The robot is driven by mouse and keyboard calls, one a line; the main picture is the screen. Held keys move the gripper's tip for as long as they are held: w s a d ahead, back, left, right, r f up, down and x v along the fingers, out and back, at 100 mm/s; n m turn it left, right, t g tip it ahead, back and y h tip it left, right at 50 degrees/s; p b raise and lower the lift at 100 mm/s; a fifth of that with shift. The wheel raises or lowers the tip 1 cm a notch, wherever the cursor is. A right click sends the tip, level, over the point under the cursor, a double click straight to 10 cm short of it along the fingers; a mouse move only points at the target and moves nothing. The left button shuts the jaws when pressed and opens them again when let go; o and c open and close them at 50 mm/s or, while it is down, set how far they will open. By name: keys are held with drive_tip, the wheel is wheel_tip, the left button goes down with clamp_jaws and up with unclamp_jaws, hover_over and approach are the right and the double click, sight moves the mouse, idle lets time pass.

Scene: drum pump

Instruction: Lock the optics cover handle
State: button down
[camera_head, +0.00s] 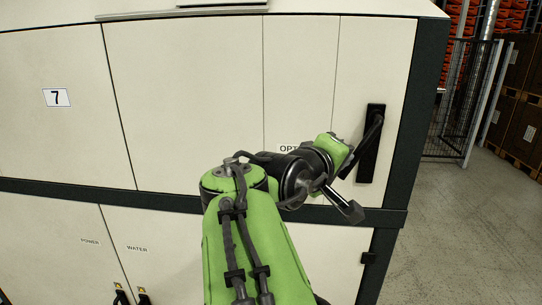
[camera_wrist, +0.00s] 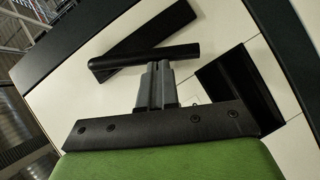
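The optics cover handle (camera_head: 371,150) is a black lever on a black upright plate, on the right-hand cover panel in the head view. The lever is swung aslant to its plate, its lower end apart from the plate. In the wrist view the lever (camera_wrist: 125,62) lies across the top of my gripper's fingers, with the plate (camera_wrist: 165,30) behind it. My gripper (camera_wrist: 160,65) has its two grey fingers close together, with no wide gap. The fingertips touch the lever or are very near it; the lever does not show between them. In the head view the fingertips are mostly hidden.
A partly hidden OPTICS label (camera_head: 289,149) is left of my gripper. Lower panels carry POWER and WATER labels. Right of the cabinet are open floor (camera_head: 450,230) and a mesh fence (camera_head: 460,100).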

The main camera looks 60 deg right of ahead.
drive_tip(key=shift+s+d+f+n+g+h+b, duration=0.25)
drive_tip(key=shift+s+f+n+h+b, duration=0.15)
drive_tip(key=shift+s+f+n+b, duration=0.15)
drive_tip(key=shift+s+d+f+n+g+h+b, duration=0.2)
drive_tip(key=shift+s+f+n+h+b, duration=0.25)
drive_tip(key=shift+n+b, duration=0.15)
drive_tip(key=shift+s+d+f+n+h+b, duration=0.15)
drive_tip(key=shift+s+d+n+h+b, duration=0.25)
drive_tip(key=shift+s+n+b, duration=0.35)
drive_tip(key=shift+w, duration=0.1)
